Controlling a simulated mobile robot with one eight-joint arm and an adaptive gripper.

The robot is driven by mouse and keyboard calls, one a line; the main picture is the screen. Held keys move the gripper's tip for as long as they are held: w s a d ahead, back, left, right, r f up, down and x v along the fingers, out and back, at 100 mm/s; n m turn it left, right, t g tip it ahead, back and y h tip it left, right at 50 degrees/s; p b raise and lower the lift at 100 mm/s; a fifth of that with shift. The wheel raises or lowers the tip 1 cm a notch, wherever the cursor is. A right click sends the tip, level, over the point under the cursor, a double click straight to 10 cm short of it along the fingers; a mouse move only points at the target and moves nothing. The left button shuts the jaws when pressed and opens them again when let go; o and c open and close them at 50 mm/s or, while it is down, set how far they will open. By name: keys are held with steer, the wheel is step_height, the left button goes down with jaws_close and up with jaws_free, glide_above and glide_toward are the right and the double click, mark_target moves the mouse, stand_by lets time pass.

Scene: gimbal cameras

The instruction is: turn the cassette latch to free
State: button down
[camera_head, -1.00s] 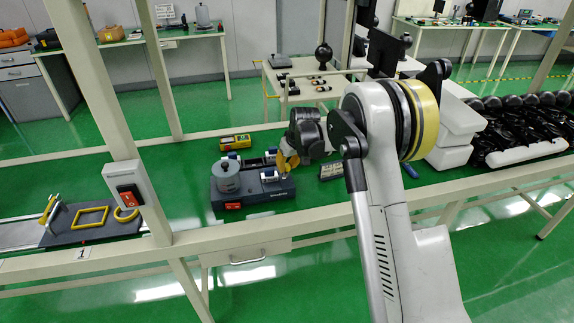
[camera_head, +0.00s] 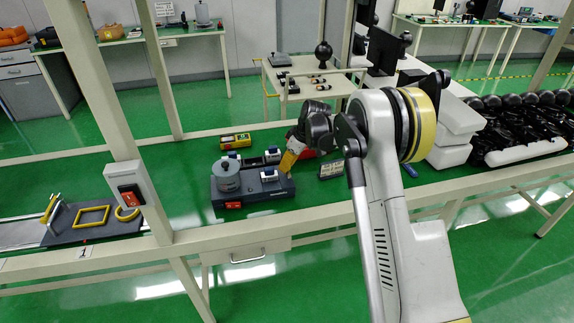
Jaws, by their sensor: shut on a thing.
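A dark grey device (camera_head: 262,192) sits on the green bench and carries a grey cylinder (camera_head: 227,178) at its left and small white-and-blue blocks, one of them (camera_head: 270,174) near its front right. My gripper (camera_head: 285,169) reaches down from the right to the device's right rear edge. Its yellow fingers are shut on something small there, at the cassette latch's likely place. The fingers hide the latch, so its angle cannot be told.
A yellow meter (camera_head: 235,141) lies behind the device, and a small dark box (camera_head: 331,169) lies to its right. A red switch box (camera_head: 130,195) is on the frame post. A dark plate with a yellow frame (camera_head: 91,216) lies at left.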

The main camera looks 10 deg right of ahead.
steer(key=c, duration=1.2)
jaws_free()
steer(key=v, duration=1.2)
steer(key=shift+a, duration=0.15)
